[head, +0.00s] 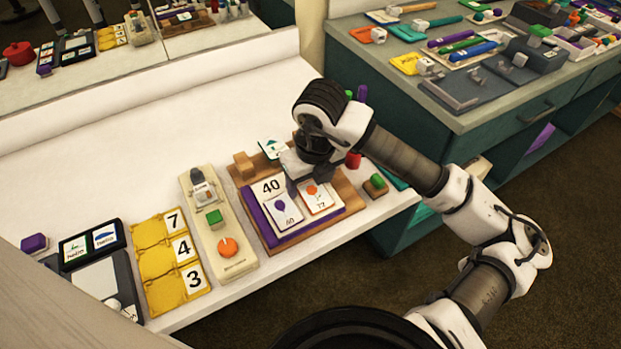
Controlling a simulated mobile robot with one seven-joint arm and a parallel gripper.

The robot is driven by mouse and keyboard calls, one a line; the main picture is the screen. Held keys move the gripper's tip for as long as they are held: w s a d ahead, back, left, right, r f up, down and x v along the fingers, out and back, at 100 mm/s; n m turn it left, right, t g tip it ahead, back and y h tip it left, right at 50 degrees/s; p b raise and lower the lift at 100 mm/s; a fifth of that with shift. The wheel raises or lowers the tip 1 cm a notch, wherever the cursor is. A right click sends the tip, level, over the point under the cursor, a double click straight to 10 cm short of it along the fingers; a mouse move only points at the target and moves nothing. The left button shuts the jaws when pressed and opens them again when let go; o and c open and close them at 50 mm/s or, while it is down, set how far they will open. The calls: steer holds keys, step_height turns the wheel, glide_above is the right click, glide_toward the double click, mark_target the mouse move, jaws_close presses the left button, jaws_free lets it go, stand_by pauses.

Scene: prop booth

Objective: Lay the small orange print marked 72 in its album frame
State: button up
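The small orange print marked 72 (319,199) is a white card with an orange shape and an orange edge. It is over the right half of the purple album (274,235), tilted in the picture; I cannot tell whether it lies flat in a frame or is held slightly above it. A similar card with a purple shape, marked 40 (287,214), is on the album's left half, below a larger white 40 label (268,187). My gripper (307,172) is right at the far edge of the orange print. Its fingertips are hidden, and so is the album's upper right part.
The album rests on a brown wooden board (352,197) near the counter's front edge. A beige device (232,262) and yellow number plates (167,257) stand to the left. A green block on a wooden base (376,185) is close on the right.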

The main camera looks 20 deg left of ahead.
steer(key=shift+o, duration=0.6)
step_height(320, 180, up, 14)
steer(key=s+d+b, duration=0.1)
steer(key=shift+s+d, duration=0.15)
steer(key=shift+d, duration=0.1)
steer(key=shift+f, duration=0.15)
